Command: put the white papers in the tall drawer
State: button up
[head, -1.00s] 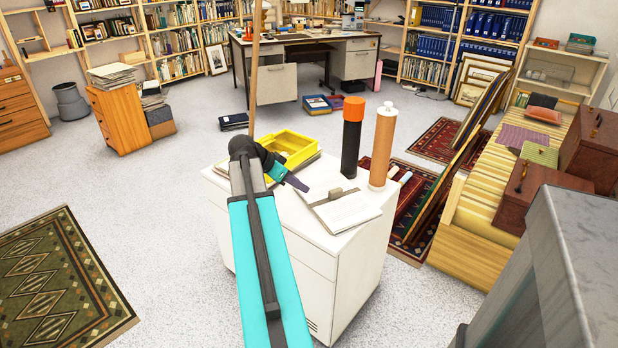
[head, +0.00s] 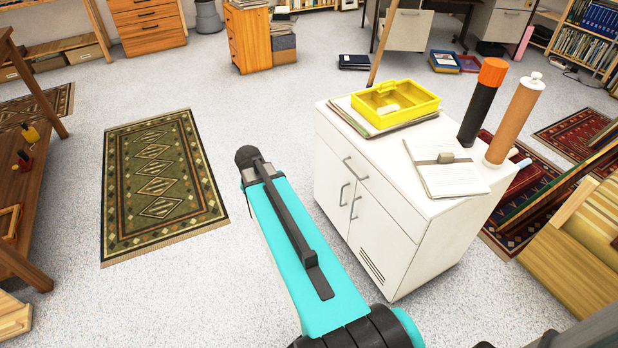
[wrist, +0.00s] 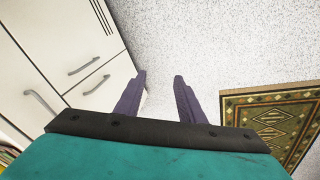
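The white papers (head: 455,182) lie flat in a stack on the right part of the white cabinet's top (head: 400,160), with a grey band and small grey block across them. The cabinet front has a wide upper drawer (head: 375,185) and two tall fronts (head: 345,205) with upright handles, all shut. I cannot tell which one is the tall drawer. My gripper (wrist: 160,76) is open and empty in the wrist view, over bare floor beside the cabinet front (wrist: 60,45). In the head view my fingers are hidden behind my arm.
A yellow tray (head: 395,103) sits on folders on the cabinet top. A black tube with an orange cap (head: 480,105) and a brown tube (head: 513,120) stand by the papers. A green patterned rug (head: 160,185) lies left; the floor between is clear.

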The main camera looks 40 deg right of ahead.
jog(key=s+a+f+n+y, duration=0.1)
jog(key=s+a+f+n, duration=0.1)
jog(key=a+f, duration=0.35)
jog(key=s+a+f+n+g+y, duration=0.1)
jog(key=s+a+f+n, duration=0.15)
jog(key=a, duration=0.65)
jog(key=s+a+f+n+y, duration=0.1)
jog(key=s+a+f+n, duration=0.15)
jog(key=a+f, duration=0.35)
jog(key=s+a+f+g, duration=0.2)
jog(key=s+f, duration=0.4)
jog(key=s, duration=0.4)
jog(key=s+a+f+n+g, duration=0.1)
jog(key=s+f, duration=0.6)
jog(key=s, duration=0.2)
jog(key=shift+s+a+f+n+g, duration=0.15)
jog(key=shift+s+a+n+g, duration=0.15)
jog(key=shift+s+a+g, duration=0.1)
jog(key=shift+c, duration=0.6)
